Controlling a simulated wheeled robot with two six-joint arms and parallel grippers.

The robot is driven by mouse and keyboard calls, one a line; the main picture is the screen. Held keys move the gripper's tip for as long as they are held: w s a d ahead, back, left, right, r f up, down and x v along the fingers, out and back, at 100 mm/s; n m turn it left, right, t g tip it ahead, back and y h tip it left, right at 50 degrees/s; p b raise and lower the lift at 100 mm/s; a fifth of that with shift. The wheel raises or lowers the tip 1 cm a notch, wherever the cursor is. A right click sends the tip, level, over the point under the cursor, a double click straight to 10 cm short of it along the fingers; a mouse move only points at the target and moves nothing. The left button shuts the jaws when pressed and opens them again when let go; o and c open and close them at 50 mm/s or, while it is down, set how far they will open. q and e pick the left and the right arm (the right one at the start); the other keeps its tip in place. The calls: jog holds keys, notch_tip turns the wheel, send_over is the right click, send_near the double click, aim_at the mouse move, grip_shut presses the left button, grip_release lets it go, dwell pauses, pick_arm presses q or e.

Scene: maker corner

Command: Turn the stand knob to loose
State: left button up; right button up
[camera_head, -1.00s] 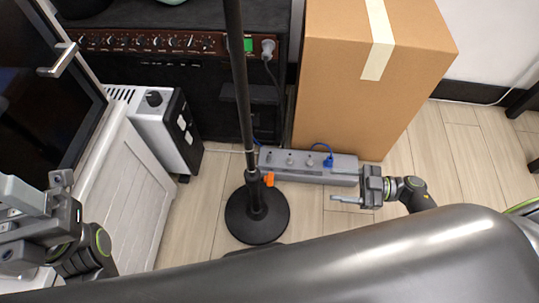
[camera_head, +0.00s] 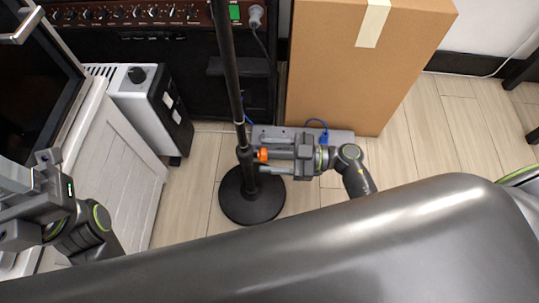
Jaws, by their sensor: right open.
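The black stand has a thin upright pole (camera_head: 233,85) and a round base (camera_head: 252,200) on the floor. The orange knob (camera_head: 262,154) sticks out on the right side of the stand's collar. My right gripper (camera_head: 264,155) comes in from the right and is open. Its two fingers point left, one on the far side and one on the near side of the knob. I cannot tell whether they touch it. My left gripper (camera_head: 35,180) is at the left edge by the white cabinet, away from the stand; its jaw opening is unclear.
A grey power strip (camera_head: 342,142) with a blue plug lies behind my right gripper. A cardboard box (camera_head: 350,85) stands behind it. An amplifier (camera_head: 140,50), a white heater-like unit (camera_head: 145,100) and a white cabinet (camera_head: 130,190) are on the left. Floor at right is clear.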

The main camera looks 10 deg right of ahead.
jog(key=shift+w+a, duration=0.1)
jog(key=shift+a, duration=0.25)
jog(key=shift+c, duration=0.5)
jog(key=c, duration=0.9)
